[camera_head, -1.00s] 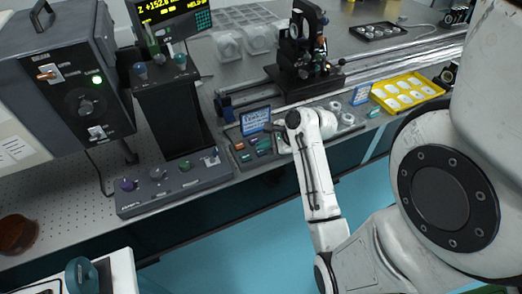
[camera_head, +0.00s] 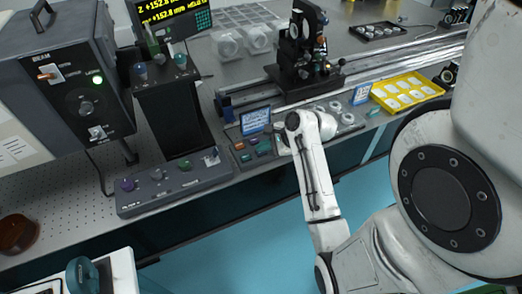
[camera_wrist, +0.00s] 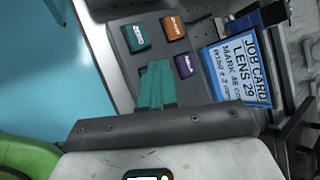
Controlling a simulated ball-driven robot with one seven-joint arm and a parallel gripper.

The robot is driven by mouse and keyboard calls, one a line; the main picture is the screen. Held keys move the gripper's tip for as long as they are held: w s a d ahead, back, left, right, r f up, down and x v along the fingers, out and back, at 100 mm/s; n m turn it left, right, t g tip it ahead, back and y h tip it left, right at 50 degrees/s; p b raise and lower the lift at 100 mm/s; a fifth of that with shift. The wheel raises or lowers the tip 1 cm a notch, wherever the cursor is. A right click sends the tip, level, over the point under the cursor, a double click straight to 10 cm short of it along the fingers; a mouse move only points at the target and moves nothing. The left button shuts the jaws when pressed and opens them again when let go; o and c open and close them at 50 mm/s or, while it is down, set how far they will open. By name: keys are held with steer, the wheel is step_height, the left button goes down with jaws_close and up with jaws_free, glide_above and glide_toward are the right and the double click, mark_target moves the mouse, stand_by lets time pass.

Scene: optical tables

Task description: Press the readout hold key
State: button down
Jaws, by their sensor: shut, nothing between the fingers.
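The key box (camera_wrist: 158,50) lies on the table edge and carries a teal key (camera_wrist: 137,36), an orange key (camera_wrist: 173,27) and a purple key (camera_wrist: 186,65). The purple key's small label may read HOLD, but I cannot be sure. My gripper (camera_wrist: 155,85) is shut and empty, its teal fingers over the box beside the purple key, apart from it in the picture. They also show small in the head view, at the box's right end. Whether the fingertips touch anything beneath is hidden. The readout (camera_head: 172,12) shows yellow text at the top of the head view.
A blue job card (camera_wrist: 238,72) stands close beside the keys. A black optical mount (camera_head: 303,55) on a rail is behind. A yellow tray (camera_head: 407,92) lies to the right, and a grey control panel (camera_head: 175,183) to the left.

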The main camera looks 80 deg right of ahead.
mark_target(264, 153)
steer(key=shift+r+p, duration=0.85)
steer(key=shift+p, duration=0.45)
step_height(264, 153, up, 5)
steer(key=p, duration=0.6)
stand_by(0.5)
